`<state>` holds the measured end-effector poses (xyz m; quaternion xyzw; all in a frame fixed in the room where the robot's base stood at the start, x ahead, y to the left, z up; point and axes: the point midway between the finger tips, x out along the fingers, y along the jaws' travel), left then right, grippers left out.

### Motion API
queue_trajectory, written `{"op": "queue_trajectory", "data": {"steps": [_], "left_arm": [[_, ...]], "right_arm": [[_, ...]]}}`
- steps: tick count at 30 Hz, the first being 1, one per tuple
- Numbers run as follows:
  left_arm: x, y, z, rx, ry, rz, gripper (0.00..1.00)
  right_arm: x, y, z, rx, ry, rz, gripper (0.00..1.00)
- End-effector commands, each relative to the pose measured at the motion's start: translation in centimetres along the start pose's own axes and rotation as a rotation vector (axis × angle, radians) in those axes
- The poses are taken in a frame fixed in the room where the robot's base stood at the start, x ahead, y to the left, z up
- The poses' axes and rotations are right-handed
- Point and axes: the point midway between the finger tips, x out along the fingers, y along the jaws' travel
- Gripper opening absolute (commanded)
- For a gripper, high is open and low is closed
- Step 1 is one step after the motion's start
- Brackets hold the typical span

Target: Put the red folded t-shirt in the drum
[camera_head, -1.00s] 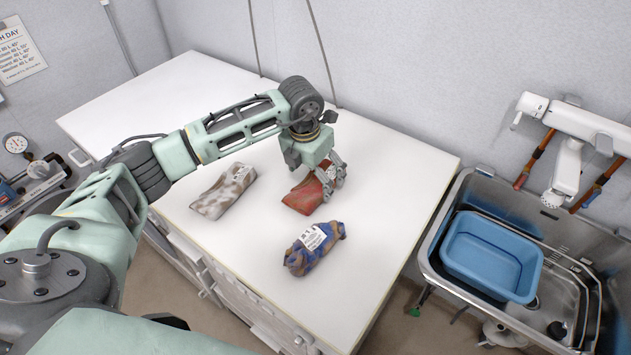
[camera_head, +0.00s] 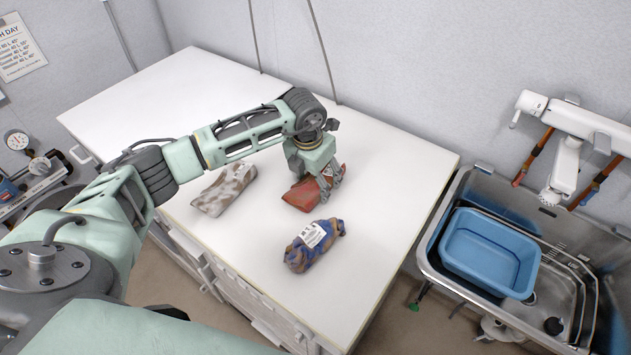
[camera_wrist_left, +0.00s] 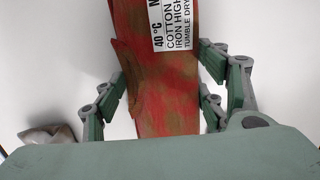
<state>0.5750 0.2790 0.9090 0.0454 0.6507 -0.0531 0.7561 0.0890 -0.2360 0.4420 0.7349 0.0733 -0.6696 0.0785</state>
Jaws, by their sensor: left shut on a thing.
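The red folded t-shirt (camera_head: 303,195) lies on the white worktop, partly hidden by my left gripper (camera_head: 327,188) in the head view. My left gripper is over it with its fingers on both sides, shut on it. In the left wrist view the red t-shirt (camera_wrist_left: 165,110) runs between the green finger pads and carries a white care label with black print. The drum cannot be made out in these frames. My right gripper is not in view.
A brown-and-white folded cloth (camera_head: 225,189) and a blue-and-brown one with a label (camera_head: 316,246) lie on the worktop (camera_head: 385,190). At the right, a metal sink (camera_head: 432,250) holds a blue basin (camera_head: 490,252). A gauge (camera_head: 17,140) is at the far left.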

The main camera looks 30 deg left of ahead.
Motion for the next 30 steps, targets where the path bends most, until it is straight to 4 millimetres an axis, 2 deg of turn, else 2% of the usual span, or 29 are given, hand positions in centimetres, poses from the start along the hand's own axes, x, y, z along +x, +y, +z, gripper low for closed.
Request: {"op": "queue_trajectory", "data": {"steps": [3, 13, 17, 20, 30], "left_arm": [[-0.1, 0.0, 0.1, 0.000, -0.002, 0.000, 0.35], [-0.6, 0.0, 0.2, 0.000, -0.003, 0.000, 0.35], [-1.8, 0.1, 0.4, 0.000, -0.005, 0.002, 0.35], [-3.6, 0.1, 0.8, 0.000, -0.009, 0.001, 0.35], [-7.9, -7.3, 2.8, 0.005, -0.007, -0.001, 0.35]], "right_arm": [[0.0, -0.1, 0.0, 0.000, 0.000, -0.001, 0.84], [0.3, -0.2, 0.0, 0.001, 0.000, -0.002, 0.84], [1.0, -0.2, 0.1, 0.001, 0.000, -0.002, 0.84], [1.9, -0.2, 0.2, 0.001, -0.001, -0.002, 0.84], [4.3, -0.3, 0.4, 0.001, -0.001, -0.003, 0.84]]}}
